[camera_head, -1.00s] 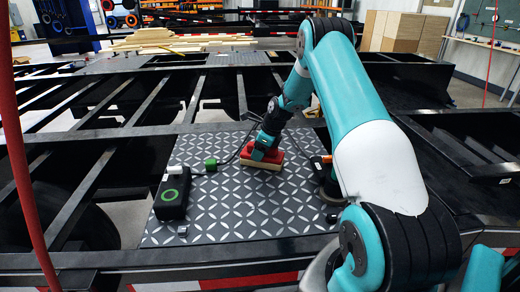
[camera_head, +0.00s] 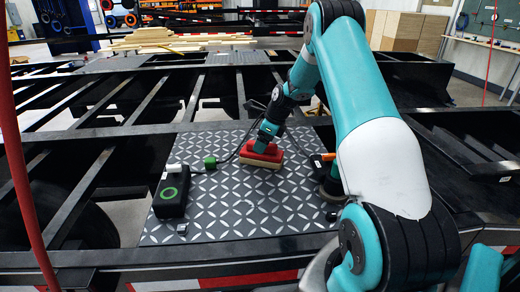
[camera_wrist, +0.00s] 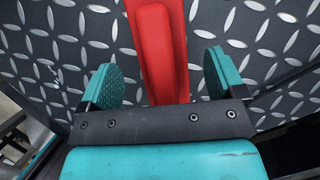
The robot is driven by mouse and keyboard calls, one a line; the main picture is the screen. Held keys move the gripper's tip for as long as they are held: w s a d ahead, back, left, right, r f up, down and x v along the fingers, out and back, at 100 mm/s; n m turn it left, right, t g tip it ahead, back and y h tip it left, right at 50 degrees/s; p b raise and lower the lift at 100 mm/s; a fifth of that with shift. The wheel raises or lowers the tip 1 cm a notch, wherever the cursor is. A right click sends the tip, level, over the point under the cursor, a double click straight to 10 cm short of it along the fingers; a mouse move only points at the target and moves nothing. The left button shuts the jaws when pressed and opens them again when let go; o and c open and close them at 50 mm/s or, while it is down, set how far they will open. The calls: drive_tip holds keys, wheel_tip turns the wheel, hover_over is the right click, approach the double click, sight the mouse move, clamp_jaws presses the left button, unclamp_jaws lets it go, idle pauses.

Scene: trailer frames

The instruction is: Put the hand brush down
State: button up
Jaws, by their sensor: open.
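The hand brush (camera_head: 262,154) has a red top and a pale lower edge. It rests on the diamond-patterned metal plate (camera_head: 235,213) in the head view. In the wrist view its red handle (camera_wrist: 158,50) runs between the two teal finger pads, with a visible gap on each side. My gripper (camera_wrist: 161,78) is open around the handle. In the head view my gripper (camera_head: 266,137) is just above and behind the brush, and its fingers are partly hidden there.
A black box with a green ring (camera_head: 171,193) stands at the plate's left. A small green item (camera_head: 210,163) and a cable lie nearby. A dark, orange-topped item (camera_head: 327,158) is at the right. Open gaps lie between the black trailer beams. The plate's front middle is clear.

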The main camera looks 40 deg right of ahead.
drive_tip(key=v, duration=0.7)
drive_tip(key=shift+s+d+r+b, duration=0.1)
drive_tip(key=shift+r+b, duration=0.2)
drive_tip(key=shift+b, duration=0.1)
drive_tip(key=s+a+r+n+g+y, duration=0.1)
drive_tip(key=s+a+r+n, duration=0.15)
drive_tip(key=a+n, duration=0.5)
drive_tip(key=s+a+r+n, duration=0.2)
drive_tip(key=a+r+n, duration=0.2)
drive_tip(key=a, duration=0.7)
drive_tip(key=s+a+r+n+g+y, duration=0.1)
drive_tip(key=s+a+r+n, duration=0.1)
drive_tip(key=a+r+n, duration=0.5)
drive_tip(key=s+a+f+n+g, duration=0.1)
drive_tip(key=s+a+n, duration=0.6)
drive_tip(key=s+n, duration=0.2)
drive_tip(key=s+a+f+n, duration=0.1)
drive_tip(key=s+a+n, duration=0.7)
drive_tip(key=s, duration=0.5)
drive_tip(key=shift+s+a+n+g, duration=0.3)
drive_tip(key=shift+n+g, duration=0.1)
drive_tip(key=shift+n, duration=0.45)
drive_tip(key=shift+f, duration=0.1)
drive_tip(key=shift+c, duration=0.5)
